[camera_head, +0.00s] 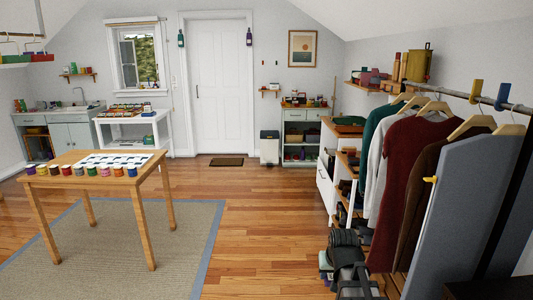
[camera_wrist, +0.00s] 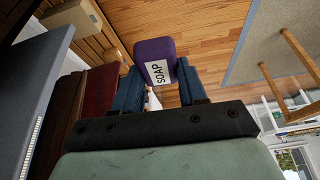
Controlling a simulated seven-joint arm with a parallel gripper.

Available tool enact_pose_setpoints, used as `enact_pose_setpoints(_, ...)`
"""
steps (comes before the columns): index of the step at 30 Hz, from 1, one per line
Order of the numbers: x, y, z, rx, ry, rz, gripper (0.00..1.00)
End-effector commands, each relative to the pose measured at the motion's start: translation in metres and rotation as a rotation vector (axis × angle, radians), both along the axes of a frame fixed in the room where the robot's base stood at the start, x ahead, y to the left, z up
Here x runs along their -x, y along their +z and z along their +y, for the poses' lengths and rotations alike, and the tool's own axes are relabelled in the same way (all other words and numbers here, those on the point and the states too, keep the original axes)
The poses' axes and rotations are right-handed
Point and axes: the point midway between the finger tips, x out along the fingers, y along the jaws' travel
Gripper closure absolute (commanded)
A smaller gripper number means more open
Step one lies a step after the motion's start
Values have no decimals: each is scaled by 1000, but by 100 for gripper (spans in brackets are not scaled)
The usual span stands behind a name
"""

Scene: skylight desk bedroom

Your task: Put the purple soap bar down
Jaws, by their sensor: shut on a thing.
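The purple soap bar (camera_wrist: 153,50) shows in the wrist view, with a white label reading SOAP facing the camera. My gripper (camera_wrist: 158,73) is shut on it, with one blue finger on each side of the bar. The bar sticks out past the fingertips and is held in the air above the wooden floor. I cannot make out the soap bar or my gripper in the head view.
A wooden table (camera_head: 62,184) with several small colored jars stands on a rug (camera_head: 190,255) at left. A clothes rack (camera_head: 500,105) and open shelves are at right. Dark items (camera_head: 348,262) crowd the lower right. The middle floor (camera_head: 265,235) is clear.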

Motion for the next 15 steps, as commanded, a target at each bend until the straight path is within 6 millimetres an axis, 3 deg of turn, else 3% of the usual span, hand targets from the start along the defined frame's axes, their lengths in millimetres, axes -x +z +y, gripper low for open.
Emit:
enact_pose_setpoints(6, -1, 0, 28, 0, 45, 0, 89)
enact_pose_setpoints(15, -1, 0, 31, 0, 51, 0, 89)
